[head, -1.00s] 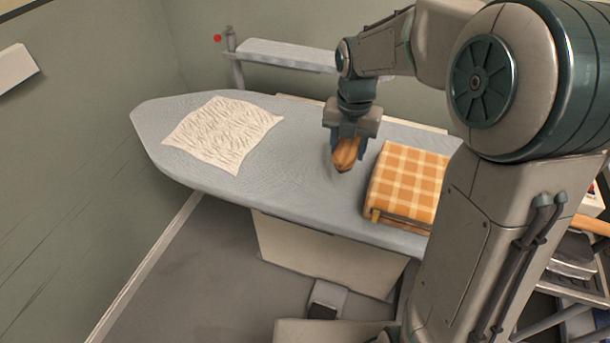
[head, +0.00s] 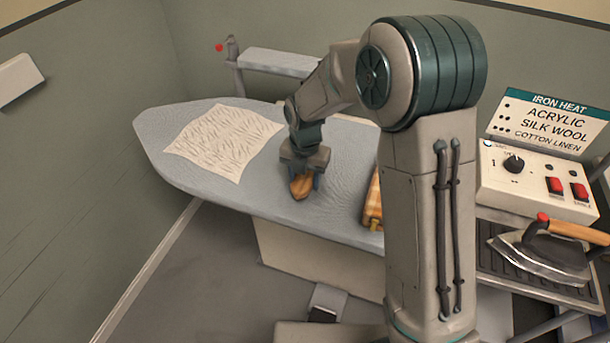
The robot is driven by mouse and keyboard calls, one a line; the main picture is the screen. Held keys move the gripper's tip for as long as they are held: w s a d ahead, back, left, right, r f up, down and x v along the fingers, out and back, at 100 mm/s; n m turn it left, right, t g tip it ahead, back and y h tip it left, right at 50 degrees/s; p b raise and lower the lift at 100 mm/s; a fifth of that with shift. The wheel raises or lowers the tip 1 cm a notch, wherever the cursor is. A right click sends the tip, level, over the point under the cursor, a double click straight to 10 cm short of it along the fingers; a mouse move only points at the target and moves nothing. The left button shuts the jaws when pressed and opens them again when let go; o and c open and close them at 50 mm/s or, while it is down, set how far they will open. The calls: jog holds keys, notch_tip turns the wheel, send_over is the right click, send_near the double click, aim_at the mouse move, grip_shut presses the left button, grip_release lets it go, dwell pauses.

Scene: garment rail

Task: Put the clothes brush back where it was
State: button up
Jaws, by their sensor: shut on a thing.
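The clothes brush (head: 301,187) has a brown wooden body and is held between the fingers of my gripper (head: 303,180). My gripper is shut on it, pointing down over the middle of the grey ironing board (head: 335,205). Whether the brush touches the board I cannot tell. Its bristles are hidden. The cream crumpled cloth (head: 222,142) lies flat on the board to the left of my gripper.
An iron (head: 545,255) rests on a dark ribbed stand at right, below a control box (head: 535,185) with red switches. A narrow grey shelf (head: 275,63) stands behind the board.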

jog(key=shift+f, duration=0.2)
jog(key=o, duration=1)
jog(key=shift+c, duration=0.2)
jog(key=shift+r, duration=0.15)
notch_tip(320, 180, up, 12)
jog(key=s+d+r+m+t, duration=0.1)
jog(key=s+d+m, duration=0.7)
jog(key=m, duration=0.8)
jog(key=s+d+r+m+t, duration=0.2)
jog(key=s+d+m, duration=0.7)
jog(key=s+m, duration=0.4)
jog(key=m, duration=0.3)
jog(key=shift+d+m+b, duration=0.25)
jog(key=shift+m+b, duration=0.05)
jog(key=shift+b, duration=0.1)
